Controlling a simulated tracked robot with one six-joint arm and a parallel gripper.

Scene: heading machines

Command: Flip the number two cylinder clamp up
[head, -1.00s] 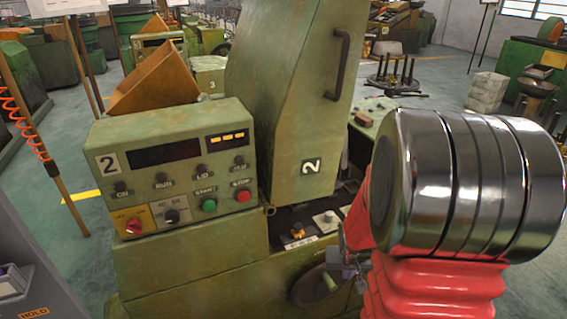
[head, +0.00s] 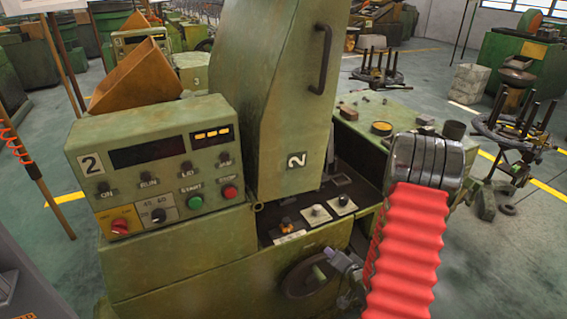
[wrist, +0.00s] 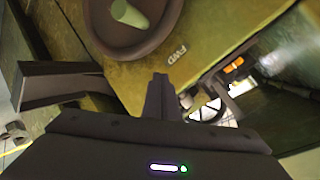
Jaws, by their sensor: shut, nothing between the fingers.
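The green machine marked 2 (head: 115,255) stands in front of me with its tall hood (head: 285,95). I cannot tell which part is the cylinder clamp. My gripper (head: 340,268) is low at the machine's front, beside a dark handwheel (head: 296,282), partly hidden by my red arm sleeve.
A control box (head: 155,165) with buttons and an orange hopper (head: 138,75) is on the left. A green bench (head: 400,112) with small parts is behind on the right. A round spoked stand (head: 520,130) is on the open floor at right.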

